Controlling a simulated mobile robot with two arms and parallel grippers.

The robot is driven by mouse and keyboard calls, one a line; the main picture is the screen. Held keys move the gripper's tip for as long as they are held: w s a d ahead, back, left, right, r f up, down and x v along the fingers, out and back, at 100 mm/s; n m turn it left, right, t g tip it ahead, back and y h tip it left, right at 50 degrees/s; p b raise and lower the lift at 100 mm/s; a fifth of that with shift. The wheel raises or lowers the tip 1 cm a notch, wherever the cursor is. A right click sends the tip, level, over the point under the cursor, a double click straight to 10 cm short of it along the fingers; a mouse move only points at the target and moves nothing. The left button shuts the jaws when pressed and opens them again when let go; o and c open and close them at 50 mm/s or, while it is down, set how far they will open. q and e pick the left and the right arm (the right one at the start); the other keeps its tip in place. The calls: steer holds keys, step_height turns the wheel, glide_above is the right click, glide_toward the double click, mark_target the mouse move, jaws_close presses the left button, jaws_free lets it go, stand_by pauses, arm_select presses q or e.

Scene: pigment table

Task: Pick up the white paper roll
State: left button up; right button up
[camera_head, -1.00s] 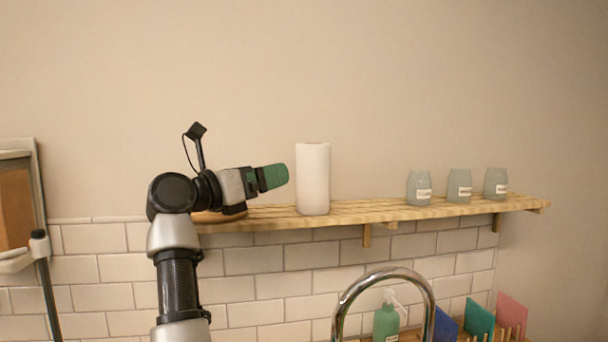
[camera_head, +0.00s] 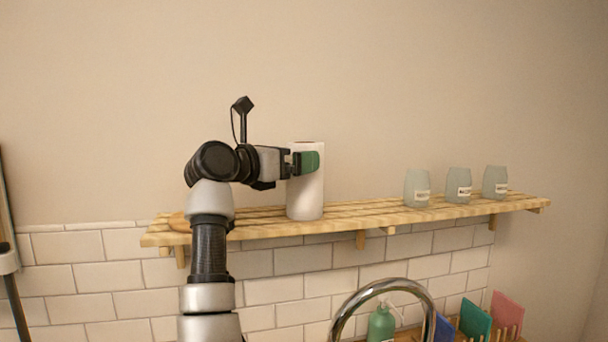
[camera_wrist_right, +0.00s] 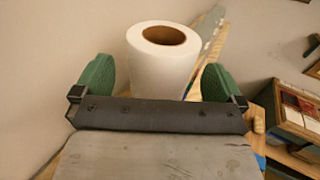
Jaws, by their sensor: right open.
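The white paper roll (camera_head: 305,200) stands upright on the slatted wooden shelf (camera_head: 370,216). My right gripper (camera_head: 306,162) is at the upper part of the roll, with one green fingertip in front of it; the other finger is hidden in this view. In the right wrist view, the roll (camera_wrist_right: 160,68) with its brown core is between the two green fingers of my right gripper (camera_wrist_right: 156,82). The jaws are open, with a gap visible on both sides of the roll. My left gripper is not in view.
Several pale labelled jars (camera_head: 458,186) stand on the shelf well right of the roll. Below are a curved metal faucet (camera_head: 385,285) and a green bottle (camera_head: 381,325). The shelf between roll and jars is clear.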

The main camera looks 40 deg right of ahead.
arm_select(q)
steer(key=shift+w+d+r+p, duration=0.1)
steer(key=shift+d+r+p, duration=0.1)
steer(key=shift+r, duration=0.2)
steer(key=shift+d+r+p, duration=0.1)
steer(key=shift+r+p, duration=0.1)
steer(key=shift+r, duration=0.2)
arm_select(e)
steer(key=d, duration=0.3)
steer(key=shift+d, duration=0.15)
steer(key=c, duration=0.9)
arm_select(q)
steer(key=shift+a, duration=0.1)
arm_select(e)
steer(key=shift+r, duration=0.1)
